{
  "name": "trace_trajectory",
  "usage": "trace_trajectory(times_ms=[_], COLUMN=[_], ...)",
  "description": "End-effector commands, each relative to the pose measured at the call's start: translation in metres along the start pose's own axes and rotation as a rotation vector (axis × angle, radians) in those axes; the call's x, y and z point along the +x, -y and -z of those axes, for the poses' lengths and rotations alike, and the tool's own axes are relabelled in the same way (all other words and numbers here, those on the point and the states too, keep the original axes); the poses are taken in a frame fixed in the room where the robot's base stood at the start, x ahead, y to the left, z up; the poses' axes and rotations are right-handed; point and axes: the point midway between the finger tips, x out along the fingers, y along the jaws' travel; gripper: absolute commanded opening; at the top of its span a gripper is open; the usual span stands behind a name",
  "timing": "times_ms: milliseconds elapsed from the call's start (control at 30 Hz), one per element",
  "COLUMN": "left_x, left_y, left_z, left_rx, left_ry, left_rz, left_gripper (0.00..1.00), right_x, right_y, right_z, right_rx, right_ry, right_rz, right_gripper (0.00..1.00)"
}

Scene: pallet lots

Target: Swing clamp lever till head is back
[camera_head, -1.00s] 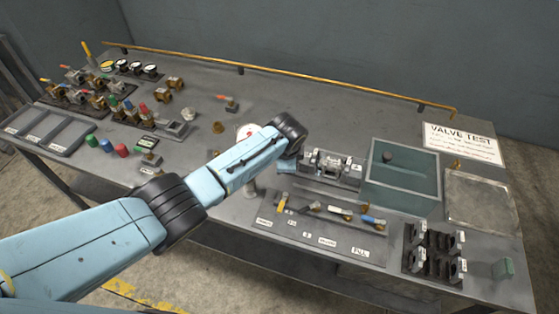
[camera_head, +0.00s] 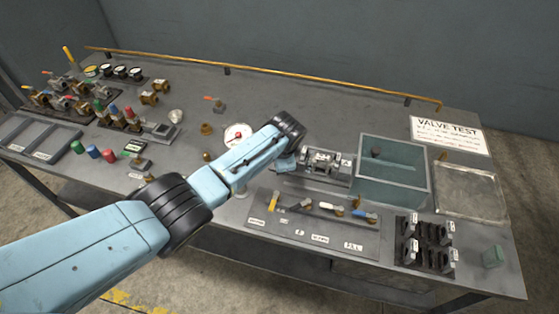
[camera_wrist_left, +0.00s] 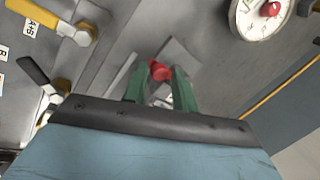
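The clamp lever's red grip (camera_wrist_left: 160,71) shows in the left wrist view between the two green fingers of my left gripper (camera_wrist_left: 160,82). The red fills the gap at the fingertips, so the gripper looks shut on it. Pale grey metal of the clamp shows behind and beside the fingers. In the head view the grey clamp fixture (camera_head: 325,160) stands left of the clear tank. The end of my left arm hangs just left of it and hides the fingers and lever. The clamp head's position cannot be made out. My right gripper is not in view.
The clear tank (camera_head: 358,180) stands right of the fixture, with a tray (camera_head: 466,213) beyond it. In front lies a plate of small levers (camera_head: 345,232); yellow (camera_wrist_left: 38,14) and black handles lie near my gripper. A round dial (camera_wrist_left: 258,14) is close by.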

Motion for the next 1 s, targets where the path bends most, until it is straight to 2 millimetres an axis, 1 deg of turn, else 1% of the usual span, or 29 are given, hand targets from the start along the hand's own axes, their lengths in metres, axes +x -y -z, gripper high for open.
trace_trajectory(times_ms=[33, 100, 367, 467, 567, 667, 1000], left_x=[0.001, 0.001, 0.000, -0.004, -0.013, -0.027, -0.084], left_y=[-0.002, -0.002, -0.002, -0.001, -0.001, -0.001, -0.001], left_z=[-0.001, -0.001, 0.000, 0.000, 0.000, 0.000, 0.000], left_rx=[0.000, 0.001, 0.001, 0.001, 0.001, 0.002, 0.001], left_ry=[0.001, 0.001, 0.000, 0.000, -0.002, -0.002, -0.001], left_rz=[-0.004, -0.005, -0.004, -0.004, -0.003, -0.003, -0.002], left_gripper=[0.35, 0.42, 0.42, 0.42, 0.42, 0.42, 0.42], right_x=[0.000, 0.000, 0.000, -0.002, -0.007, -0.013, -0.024], right_y=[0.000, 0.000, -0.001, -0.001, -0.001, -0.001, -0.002], right_z=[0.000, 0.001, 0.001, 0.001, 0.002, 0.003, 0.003], right_rx=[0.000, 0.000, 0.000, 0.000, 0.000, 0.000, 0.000], right_ry=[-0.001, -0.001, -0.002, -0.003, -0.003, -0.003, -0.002], right_rz=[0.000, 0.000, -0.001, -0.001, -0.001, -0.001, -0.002], right_gripper=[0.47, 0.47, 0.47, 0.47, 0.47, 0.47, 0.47])
